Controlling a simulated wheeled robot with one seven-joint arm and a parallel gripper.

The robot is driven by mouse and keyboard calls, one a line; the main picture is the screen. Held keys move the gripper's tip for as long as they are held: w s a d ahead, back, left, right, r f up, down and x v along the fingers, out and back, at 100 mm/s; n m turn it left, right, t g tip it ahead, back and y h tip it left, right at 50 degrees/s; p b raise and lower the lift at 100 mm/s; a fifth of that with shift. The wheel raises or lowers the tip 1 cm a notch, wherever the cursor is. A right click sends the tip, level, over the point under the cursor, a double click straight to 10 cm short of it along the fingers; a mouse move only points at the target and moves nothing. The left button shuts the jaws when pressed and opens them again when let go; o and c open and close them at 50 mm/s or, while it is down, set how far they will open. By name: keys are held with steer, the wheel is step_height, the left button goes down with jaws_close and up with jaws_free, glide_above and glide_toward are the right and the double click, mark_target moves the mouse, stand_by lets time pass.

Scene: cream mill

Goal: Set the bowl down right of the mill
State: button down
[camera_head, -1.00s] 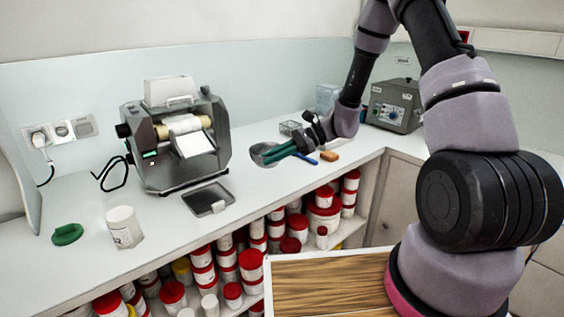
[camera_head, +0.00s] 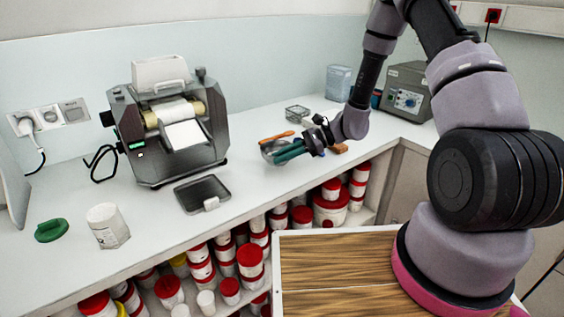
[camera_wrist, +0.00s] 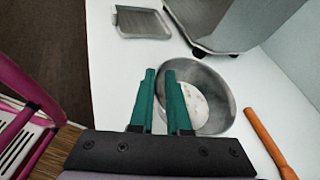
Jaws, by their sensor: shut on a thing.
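The grey mill (camera_head: 170,150) with pale rollers stands on the white bench. The metal bowl (camera_head: 270,146) is to the right of the mill, apart from it. My gripper (camera_head: 279,155) with green fingers is shut on the bowl's near wall. In the wrist view the bowl (camera_wrist: 224,88) is upright with white stuff inside, and the fingers (camera_wrist: 166,75) straddle its rim. The mill's metal base (camera_wrist: 225,25) is just beyond the bowl. I cannot tell whether the bowl touches the bench.
An orange-handled tool (camera_head: 277,137) lies close behind the bowl. A dark tray (camera_head: 190,193), a white jar (camera_head: 107,225) and a green piece (camera_head: 52,230) lie at the left.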

steer(key=shift+f, duration=1)
steer(key=c, duration=0.9)
jaws_free()
steer(key=shift+f, duration=0.15)
